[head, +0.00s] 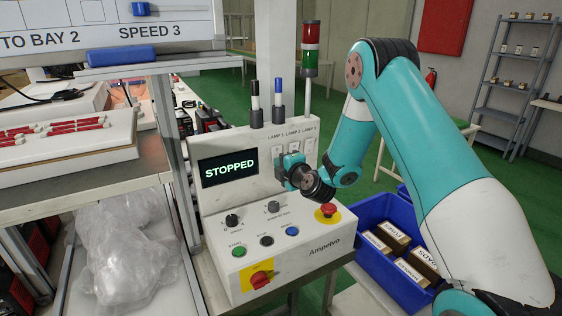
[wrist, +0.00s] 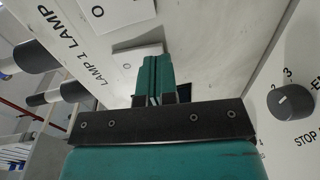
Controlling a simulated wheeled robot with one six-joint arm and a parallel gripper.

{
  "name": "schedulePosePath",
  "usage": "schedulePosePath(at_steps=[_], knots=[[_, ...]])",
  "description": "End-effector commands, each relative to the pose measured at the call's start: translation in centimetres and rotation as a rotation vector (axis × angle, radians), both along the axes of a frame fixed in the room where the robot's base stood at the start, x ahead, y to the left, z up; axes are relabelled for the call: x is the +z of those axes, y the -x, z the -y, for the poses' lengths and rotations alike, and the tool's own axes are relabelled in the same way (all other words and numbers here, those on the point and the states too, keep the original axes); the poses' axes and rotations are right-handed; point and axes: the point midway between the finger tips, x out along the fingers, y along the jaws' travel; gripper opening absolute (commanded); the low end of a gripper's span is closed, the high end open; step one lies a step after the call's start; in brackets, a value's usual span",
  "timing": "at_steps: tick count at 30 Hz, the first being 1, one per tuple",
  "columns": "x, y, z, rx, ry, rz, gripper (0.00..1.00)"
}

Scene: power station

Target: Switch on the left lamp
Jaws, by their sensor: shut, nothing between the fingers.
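The grey control box (head: 230,205) has a row of white switches on its upright face, under the labels LAMP 1, LAMP 2 and LAMP 3. The left one, the LAMP 1 switch (wrist: 130,55), shows in the wrist view as a white plate beside its label. My gripper (head: 284,163) is at the panel, just right of the display, and hides part of the switch row in the head view. In the wrist view my gripper (wrist: 154,78) is shut and empty, its fingertips overlapping the LAMP 1 switch's edge. I cannot tell whether they touch.
The display (head: 229,166) reads STOPPED. Below are knobs, coloured buttons, a red emergency button (head: 327,211) and a red rotary switch (head: 261,279). A red and green signal tower (head: 310,50) stands behind. A blue crate (head: 385,285) with boxes is at right.

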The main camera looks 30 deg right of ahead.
Motion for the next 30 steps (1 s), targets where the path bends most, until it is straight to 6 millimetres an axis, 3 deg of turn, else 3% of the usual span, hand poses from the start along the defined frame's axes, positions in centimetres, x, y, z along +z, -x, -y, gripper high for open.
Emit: schedulePosePath(at_steps=[11,20,30], knots=[[-0.9,-0.4,0.0,0.0,0.002,0.033,0.0],[-0.2,-0.3,0.0,0.0,0.001,0.032,0.0],[-1.5,2.0,-1.5,0.019,0.002,0.035,0.0]])
